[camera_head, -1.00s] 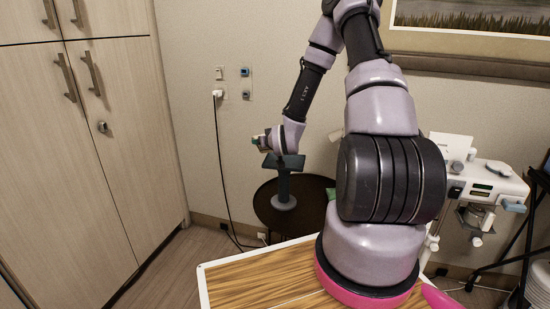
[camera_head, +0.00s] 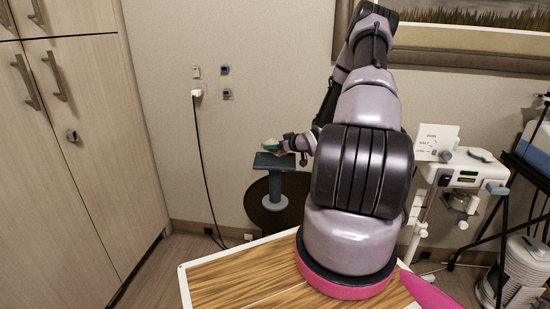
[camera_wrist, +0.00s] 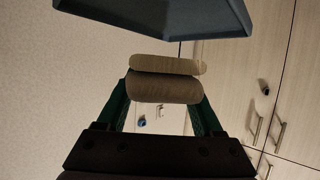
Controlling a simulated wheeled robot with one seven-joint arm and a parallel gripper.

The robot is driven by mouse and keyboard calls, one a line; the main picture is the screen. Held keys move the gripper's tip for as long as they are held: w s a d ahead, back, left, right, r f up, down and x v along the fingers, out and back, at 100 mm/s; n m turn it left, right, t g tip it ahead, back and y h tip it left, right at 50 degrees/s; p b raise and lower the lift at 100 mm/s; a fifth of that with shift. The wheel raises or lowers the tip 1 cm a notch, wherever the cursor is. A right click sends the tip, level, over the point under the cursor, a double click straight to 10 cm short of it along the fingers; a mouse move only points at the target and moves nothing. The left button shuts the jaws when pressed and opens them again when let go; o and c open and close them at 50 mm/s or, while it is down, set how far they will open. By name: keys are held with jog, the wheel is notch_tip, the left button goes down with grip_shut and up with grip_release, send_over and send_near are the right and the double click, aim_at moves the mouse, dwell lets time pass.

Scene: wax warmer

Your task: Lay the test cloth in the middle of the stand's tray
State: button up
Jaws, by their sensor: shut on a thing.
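The test cloth (camera_wrist: 165,88) is a beige, rolled or folded piece between the green fingertips of my gripper (camera_wrist: 163,95) in the wrist view. My gripper is shut on it. The stand's tray (camera_wrist: 160,18) is a dark blue-grey plate at the top of the wrist view, apart from the cloth in the picture. In the head view the tray (camera_head: 272,161) tops a grey-blue column with a round foot. My gripper (camera_head: 272,146) is just above the tray's far edge there; the cloth is too small to make out clearly.
The stand is on a dark round table (camera_head: 262,214) by the wall. A pale cabinet (camera_head: 75,150) fills the left. A white machine (camera_head: 462,180) with a card stands at right. A wall cord (camera_head: 205,160) hangs left of the stand.

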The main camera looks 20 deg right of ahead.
aim_at(275, 162)
jog(key=shift+f, duration=2.35)
jog(key=shift+f, duration=0.15)
jog(key=o, duration=1.3)
jog(key=shift+o, duration=0.2)
